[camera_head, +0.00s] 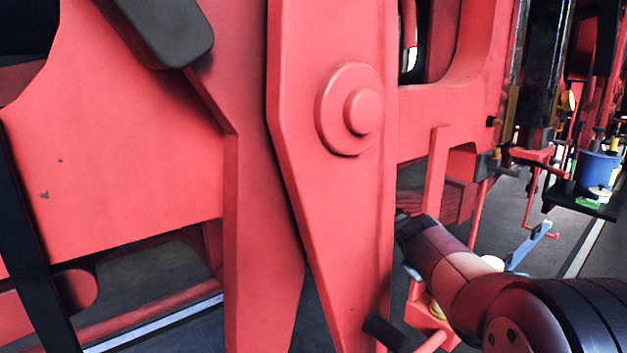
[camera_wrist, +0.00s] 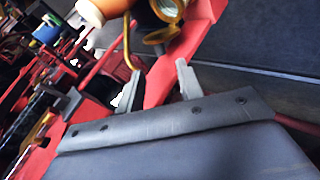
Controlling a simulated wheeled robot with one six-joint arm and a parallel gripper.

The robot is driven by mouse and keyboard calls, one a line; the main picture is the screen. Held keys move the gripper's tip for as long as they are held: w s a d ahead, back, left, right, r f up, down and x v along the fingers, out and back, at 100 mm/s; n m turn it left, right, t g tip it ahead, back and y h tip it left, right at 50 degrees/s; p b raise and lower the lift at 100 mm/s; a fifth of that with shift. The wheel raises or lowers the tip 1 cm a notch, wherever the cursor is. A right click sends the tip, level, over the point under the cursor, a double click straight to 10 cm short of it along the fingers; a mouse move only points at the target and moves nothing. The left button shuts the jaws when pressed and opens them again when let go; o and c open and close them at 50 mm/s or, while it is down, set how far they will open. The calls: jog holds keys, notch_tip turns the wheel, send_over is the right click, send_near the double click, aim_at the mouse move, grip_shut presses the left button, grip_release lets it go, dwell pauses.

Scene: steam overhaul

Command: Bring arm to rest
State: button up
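My gripper (camera_wrist: 158,78) shows in the wrist view as two grey fingers standing apart above a dark plate. I see nothing held between them. A red bar passes behind the gap, and I cannot tell how close it is. In the head view my arm reaches in from the lower right toward the red framework (camera_head: 335,200), and the fingers cannot be made out there.
A brass fitting (camera_wrist: 168,10) lies just beyond the fingers. A blue bucket (camera_head: 597,170) stands on a black shelf (camera_head: 570,203) at the right. A light blue lever-like piece (camera_head: 530,245) is beyond my arm. Grey floor shows at the right.

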jog(key=p+x, duration=0.1)
jog(key=x, duration=0.8)
jog(key=shift+w+d+f, duration=0.2)
jog(key=shift+d, duration=0.05)
jog(key=shift+w+d+f, duration=0.1)
jog(key=shift+d+f, duration=0.05)
jog(key=shift+f, duration=0.05)
jog(key=shift+r+m+t+b, duration=0.1)
jog(key=shift+m+t+b, duration=0.2)
jog(key=shift+t, duration=0.2)
jog(key=shift+s+r, duration=0.1)
jog(key=shift+s, duration=0.2)
